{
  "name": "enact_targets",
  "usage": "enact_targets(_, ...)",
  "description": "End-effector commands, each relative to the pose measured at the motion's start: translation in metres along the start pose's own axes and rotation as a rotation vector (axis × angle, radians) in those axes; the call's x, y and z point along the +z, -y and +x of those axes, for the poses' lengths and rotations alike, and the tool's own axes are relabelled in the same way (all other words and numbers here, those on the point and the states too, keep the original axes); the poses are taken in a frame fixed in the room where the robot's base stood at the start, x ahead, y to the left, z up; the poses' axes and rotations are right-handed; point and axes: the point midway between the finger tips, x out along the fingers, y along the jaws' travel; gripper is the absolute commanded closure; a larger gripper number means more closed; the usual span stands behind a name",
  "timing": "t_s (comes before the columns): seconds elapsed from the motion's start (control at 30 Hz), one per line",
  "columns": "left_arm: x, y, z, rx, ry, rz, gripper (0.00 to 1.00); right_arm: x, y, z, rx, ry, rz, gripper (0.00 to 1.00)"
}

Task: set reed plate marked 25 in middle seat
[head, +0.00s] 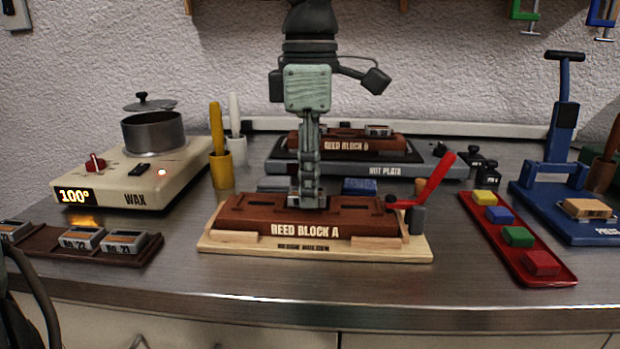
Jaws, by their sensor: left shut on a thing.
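Reed block A (290,229), a brown wooden block, lies in a pale wooden cradle (215,246) at the middle of the bench. Its left seat (259,203) and right seat (358,203) show as dark, empty recesses. My left gripper (308,196) points straight down over the middle of the block. It is shut on a small grey reed plate (308,204) at the middle seat. The fingers hide most of the plate and the seat. I cannot read its number or tell whether it is fully down in the seat.
A red lever (436,178) rises at the block's right end. A brown rack (150,252) with grey plates is at left. The wax heater (120,180), the hot plate (430,170) with another reed block, a red tray (548,275) and a blue press (560,185) stand around.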

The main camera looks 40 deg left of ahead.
Motion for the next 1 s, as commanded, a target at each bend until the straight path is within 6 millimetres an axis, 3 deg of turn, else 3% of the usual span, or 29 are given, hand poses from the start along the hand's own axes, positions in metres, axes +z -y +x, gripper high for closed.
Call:
enact_targets(0.37,0.000,0.000,0.005,0.000,0.000,0.000,1.00,0.001,0.001,0.004,0.000,0.000,0.000,0.67)
enact_targets(0.4,0.000,0.000,0.004,0.001,0.000,0.000,0.68,0.001,0.001,0.003,0.000,0.000,0.000,0.67)
enact_targets(0.57,0.000,0.000,0.004,0.000,0.000,0.000,0.48,0.001,0.001,0.003,0.000,0.000,0.000,0.67)
enact_targets(0.87,0.000,0.000,0.004,0.001,0.000,0.000,0.47,0.001,0.001,0.003,0.000,0.000,0.000,0.67)
enact_targets(1.0,0.000,-0.001,-0.008,0.003,0.000,-0.001,0.47,0.001,0.001,0.003,0.000,0.000,0.000,0.67)
